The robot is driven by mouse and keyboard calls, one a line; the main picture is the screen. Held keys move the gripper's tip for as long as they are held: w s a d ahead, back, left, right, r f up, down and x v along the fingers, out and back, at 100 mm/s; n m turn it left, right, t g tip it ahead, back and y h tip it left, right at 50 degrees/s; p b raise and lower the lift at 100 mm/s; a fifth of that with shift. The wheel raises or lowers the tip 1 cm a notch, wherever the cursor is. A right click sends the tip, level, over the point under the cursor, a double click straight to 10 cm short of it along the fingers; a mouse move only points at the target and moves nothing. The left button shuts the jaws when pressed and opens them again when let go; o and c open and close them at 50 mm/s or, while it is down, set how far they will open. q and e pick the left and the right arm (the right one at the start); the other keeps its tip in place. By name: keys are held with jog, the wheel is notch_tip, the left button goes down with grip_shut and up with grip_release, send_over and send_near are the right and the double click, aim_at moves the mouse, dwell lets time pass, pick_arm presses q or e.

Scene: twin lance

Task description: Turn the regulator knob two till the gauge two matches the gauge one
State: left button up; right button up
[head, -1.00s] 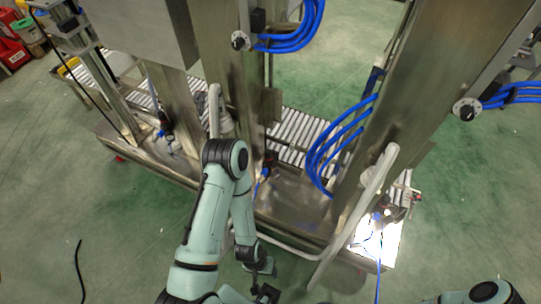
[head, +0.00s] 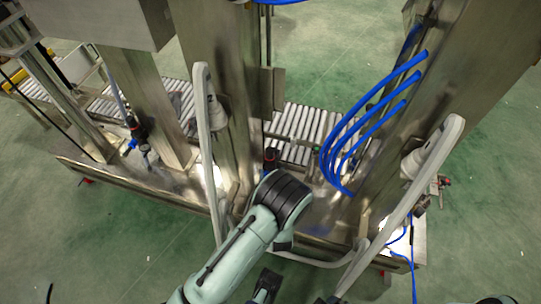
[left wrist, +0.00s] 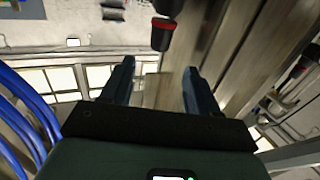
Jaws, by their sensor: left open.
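My left gripper (left wrist: 159,70) is open in the left wrist view, with nothing between its two fingers. A black cylinder with a red ring (left wrist: 163,32), which looks like a regulator knob, shows just beyond the fingertips, apart from them. In the head view my left gripper (head: 265,286) is low in the picture, partly cut off. A dark regulator (head: 271,157) stands on the machine base behind my left arm. Another black and blue regulator (head: 137,130) stands farther left. I cannot tell which is number two. No gauge dial is readable. My right gripper is not in view.
Steel columns (head: 213,60) and pale curved tubes (head: 206,130) rise around my left arm. Blue hoses (head: 345,140) hang at the right column. A roller conveyor (head: 300,125) runs behind. Green floor (head: 90,235) is free in front at left.

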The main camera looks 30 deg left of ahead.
aim_at(270, 155)
pick_arm(q)
jog(key=b+x, duration=0.1)
jog(key=x, duration=0.8)
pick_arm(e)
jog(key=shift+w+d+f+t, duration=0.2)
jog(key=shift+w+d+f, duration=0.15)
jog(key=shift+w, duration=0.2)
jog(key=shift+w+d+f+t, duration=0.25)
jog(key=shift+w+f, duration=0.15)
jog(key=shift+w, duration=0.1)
